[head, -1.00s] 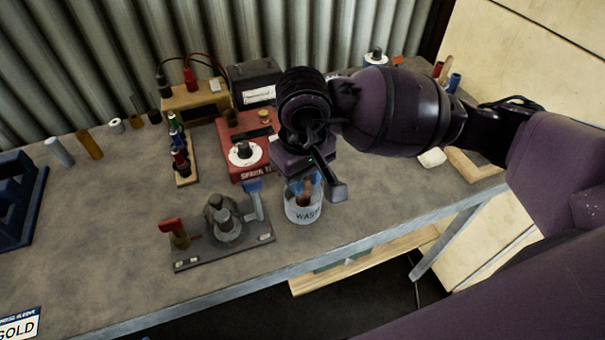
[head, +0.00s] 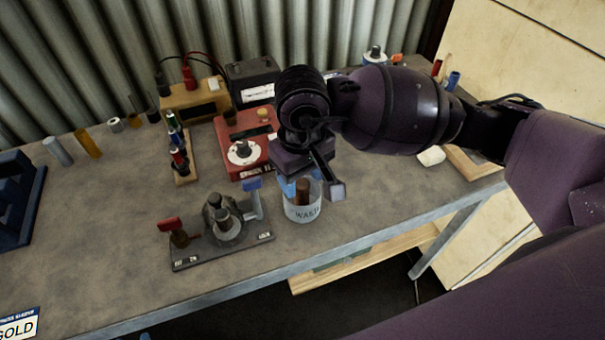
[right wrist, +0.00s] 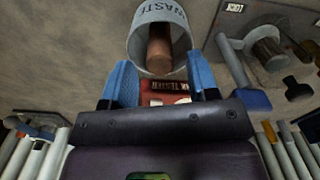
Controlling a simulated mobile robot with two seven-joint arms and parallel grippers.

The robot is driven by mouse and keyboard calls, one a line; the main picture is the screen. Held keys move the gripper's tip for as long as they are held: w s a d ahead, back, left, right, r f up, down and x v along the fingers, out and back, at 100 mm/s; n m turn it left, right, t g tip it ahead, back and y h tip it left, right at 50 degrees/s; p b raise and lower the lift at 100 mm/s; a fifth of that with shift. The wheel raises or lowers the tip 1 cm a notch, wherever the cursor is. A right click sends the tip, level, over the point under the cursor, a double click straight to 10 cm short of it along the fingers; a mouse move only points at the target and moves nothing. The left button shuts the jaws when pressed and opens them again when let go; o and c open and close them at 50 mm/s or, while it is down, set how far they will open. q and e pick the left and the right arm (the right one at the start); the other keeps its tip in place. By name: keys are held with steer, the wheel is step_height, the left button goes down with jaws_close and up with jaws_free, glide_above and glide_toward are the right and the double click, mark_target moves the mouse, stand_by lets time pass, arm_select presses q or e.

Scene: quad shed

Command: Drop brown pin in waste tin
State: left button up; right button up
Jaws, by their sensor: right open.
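The brown pin (head: 303,188) stands in the mouth of the waste tin (head: 303,213), its lower part hidden by the tin's wall in the head view. In the right wrist view the pin (right wrist: 159,48) shows inside the rim of the tin (right wrist: 148,14). My right gripper (head: 303,180) is just above the tin, pointing down. Its blue fingers are spread apart on either side of the pin, clear of it, as the right wrist view (right wrist: 160,72) also shows. My left gripper cannot be made out.
A dark fixture plate (head: 222,250) with red and blue levers stands left of the tin. A red tester box (head: 232,165) is behind it. A pin rack (head: 183,172) and blue tray (head: 18,200) lie further left.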

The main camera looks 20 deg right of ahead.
steer(key=shift+r+p, duration=0.3)
steer(key=shift+r, duration=0.6)
step_height(320, 180, up, 11)
